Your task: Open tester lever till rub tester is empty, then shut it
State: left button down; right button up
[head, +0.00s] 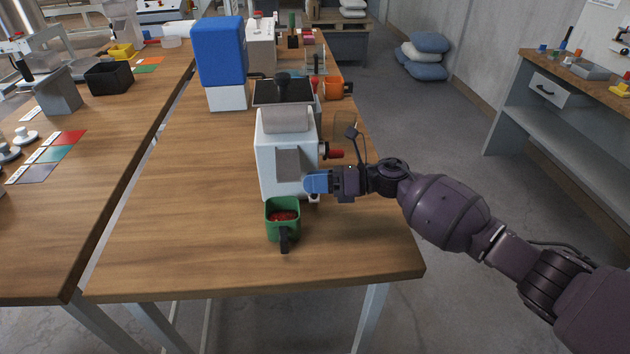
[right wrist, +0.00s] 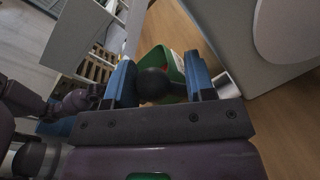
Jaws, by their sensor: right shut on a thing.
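My right gripper (head: 312,182) is at the tester's front right. In the right wrist view its blue fingers (right wrist: 160,80) are shut on the black ball knob of the tester lever (right wrist: 153,85). The lever is hidden by the gripper in the head view. The green cup (right wrist: 172,62) shows behind the knob. My left gripper is not in view.
A blue and white box (head: 222,65) stands behind and left of the tester. An orange cup (head: 338,88) and several other items are further back. A second table (head: 110,190) is on the left. The table is clear left of the tester and near its front edge.

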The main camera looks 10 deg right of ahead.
jog(key=o, duration=1.2)
jog(key=shift+s+d+f, duration=0.1)
jog(key=shift+s+f, duration=0.3)
jog(key=shift+f, duration=0.25)
jog(key=shift+o, duration=0.7)
jog(key=shift+w+r, duration=0.15)
jog(key=shift+w, duration=0.05)
jog(key=shift+r, duration=0.1)
jog(key=shift+r, duration=0.2)
